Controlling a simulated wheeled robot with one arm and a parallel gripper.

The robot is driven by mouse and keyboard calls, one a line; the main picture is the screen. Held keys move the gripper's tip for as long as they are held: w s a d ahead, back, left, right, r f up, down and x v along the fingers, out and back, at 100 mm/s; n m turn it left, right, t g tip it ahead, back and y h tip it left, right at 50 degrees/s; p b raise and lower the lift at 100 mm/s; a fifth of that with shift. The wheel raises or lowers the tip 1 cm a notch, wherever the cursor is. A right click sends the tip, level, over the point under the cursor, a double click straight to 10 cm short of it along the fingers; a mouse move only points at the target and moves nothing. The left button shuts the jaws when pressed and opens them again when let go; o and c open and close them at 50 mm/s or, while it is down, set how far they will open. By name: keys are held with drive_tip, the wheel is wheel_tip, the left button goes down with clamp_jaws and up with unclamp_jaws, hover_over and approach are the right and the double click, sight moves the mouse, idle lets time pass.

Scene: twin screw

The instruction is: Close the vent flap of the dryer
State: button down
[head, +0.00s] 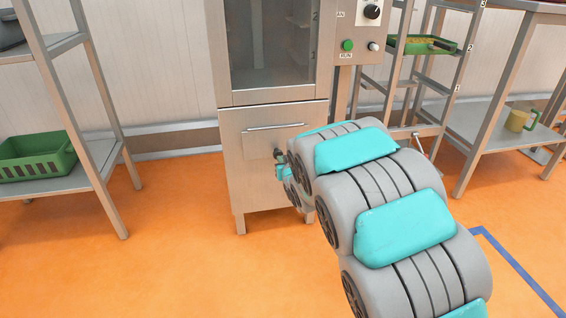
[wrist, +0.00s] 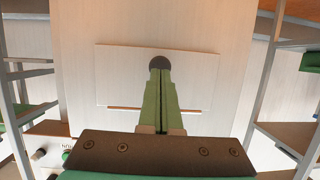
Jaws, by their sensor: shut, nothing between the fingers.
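The dryer (head: 232,190) is a steel cabinet with a glass door on top and a lower front panel. On that panel a pale rectangular plate, which looks like the vent flap (head: 256,145), sits below a thin horizontal bar (head: 276,127). The flap also shows in the wrist view (wrist: 120,75), looking almost flush with the panel; I cannot tell whether a gap remains. My gripper (wrist: 160,63) is shut and empty, its fingertips in front of the flap's middle. I cannot tell whether they touch it. My arm hides the right part of the panel in the head view.
A green button (head: 347,45) and black knob (head: 372,11) are on the dryer's upper right. A shelf with a green crate (head: 38,157) stands left. Racks with a green tray (head: 430,45) and a yellow mug (head: 518,119) stand right. Orange floor ahead is clear.

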drive_tip(key=shift+w+a+f, duration=0.15)
drive_tip(key=shift+w+f, duration=0.35)
drive_tip(key=shift+w+a+f, duration=0.15)
drive_tip(key=shift+w+f, duration=0.3)
drive_tip(key=s+d, duration=0.4)
drive_tip(key=s, duration=0.9)
drive_tip(key=shift+s+d+f, duration=0.15)
drive_tip(key=shift+d+f, duration=0.05)
drive_tip(key=shift+f, duration=0.15)
drive_tip(key=shift+d, duration=0.1)
